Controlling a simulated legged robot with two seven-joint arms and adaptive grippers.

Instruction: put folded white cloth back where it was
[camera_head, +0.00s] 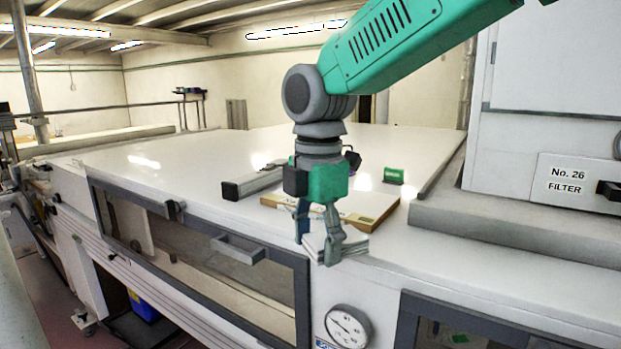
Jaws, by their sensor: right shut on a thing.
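The folded white cloth (350,246) is between the fingers of my right gripper (318,240), at the front edge of the white machine top (425,275). The gripper points down and is shut on the cloth, and its fingers hide part of it. I cannot tell whether the cloth touches the surface. My left gripper is not in view.
Behind the gripper lie a flat cardboard-coloured box (372,208), a dark grey bar-shaped object (252,182) and a small green block (393,175). A grey ledge (520,228) and a filter cabinet (540,130) bound the right side. The machine top is clear at left.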

